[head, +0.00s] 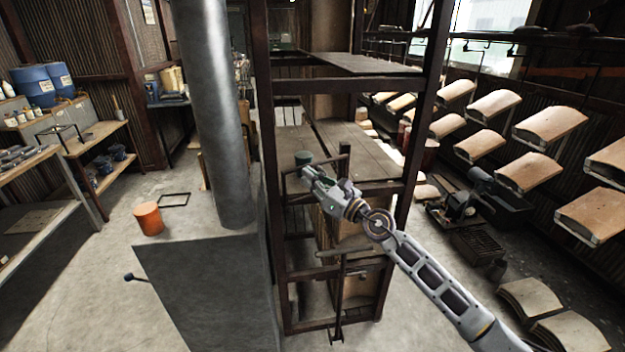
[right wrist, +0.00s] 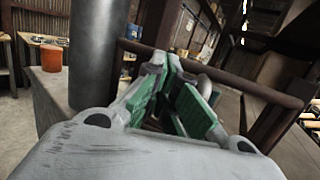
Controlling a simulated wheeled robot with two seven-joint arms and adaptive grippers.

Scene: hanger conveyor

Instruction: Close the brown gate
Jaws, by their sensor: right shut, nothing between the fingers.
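A brown metal frame with rails and a short upright post (head: 344,162), which looks like the gate, stands inside the tall dark rack in the head view. My right arm crosses in front and hides part of it, so I cannot tell how far it stands open. My right gripper (head: 303,160) is at the upper left of this frame, its fingers shut and empty. In the right wrist view the green-padded fingers of my right gripper (right wrist: 178,103) overlap a brown rail (right wrist: 240,84); I cannot tell whether they touch it. My left gripper is out of view.
Curved tan panels (head: 535,170) hang along the right wall. Open floor lies at the left.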

